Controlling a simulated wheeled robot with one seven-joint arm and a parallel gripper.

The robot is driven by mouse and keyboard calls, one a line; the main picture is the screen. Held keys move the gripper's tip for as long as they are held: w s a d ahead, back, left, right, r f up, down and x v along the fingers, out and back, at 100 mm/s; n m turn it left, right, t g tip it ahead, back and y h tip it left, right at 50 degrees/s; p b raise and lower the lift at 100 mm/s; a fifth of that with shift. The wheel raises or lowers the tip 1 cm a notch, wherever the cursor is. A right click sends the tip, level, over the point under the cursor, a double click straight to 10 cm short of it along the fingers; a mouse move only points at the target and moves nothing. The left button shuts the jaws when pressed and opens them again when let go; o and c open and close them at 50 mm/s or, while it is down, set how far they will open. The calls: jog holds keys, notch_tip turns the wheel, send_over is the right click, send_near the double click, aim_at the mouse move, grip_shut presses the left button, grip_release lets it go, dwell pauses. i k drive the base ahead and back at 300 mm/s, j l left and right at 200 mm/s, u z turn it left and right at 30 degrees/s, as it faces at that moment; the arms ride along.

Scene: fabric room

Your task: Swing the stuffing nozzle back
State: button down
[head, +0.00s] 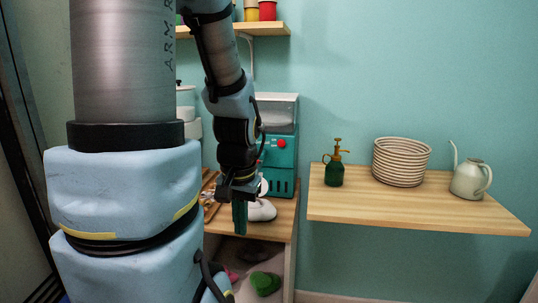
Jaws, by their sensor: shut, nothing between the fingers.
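A teal machine (284,172) with a red knob and a grey-white top stands on a wooden surface behind my arm. It looks like the stuffing machine. Its left part is hidden by my arm, and I cannot clearly make out the nozzle. A rounded white object (262,210) lies in front of the machine, just right of my fingers. My gripper (240,218) points down in front of the machine, over the wooden surface. Its teal fingers are shut and empty. I cannot tell whether they touch anything.
A wooden shelf (420,215) at right holds a green spray bottle (334,169), a coiled basket (400,162) and a watering can (469,180). Below the machine, an open compartment holds a green item (265,283). A high shelf (262,28) holds spools. My arm hides much of the left.

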aim_at(260, 163)
jog(key=i+l+u, duration=0.2)
jog(key=u, duration=0.15)
jog(key=i+l+u, duration=0.15)
jog(key=u, duration=0.15)
jog(key=l, duration=0.1)
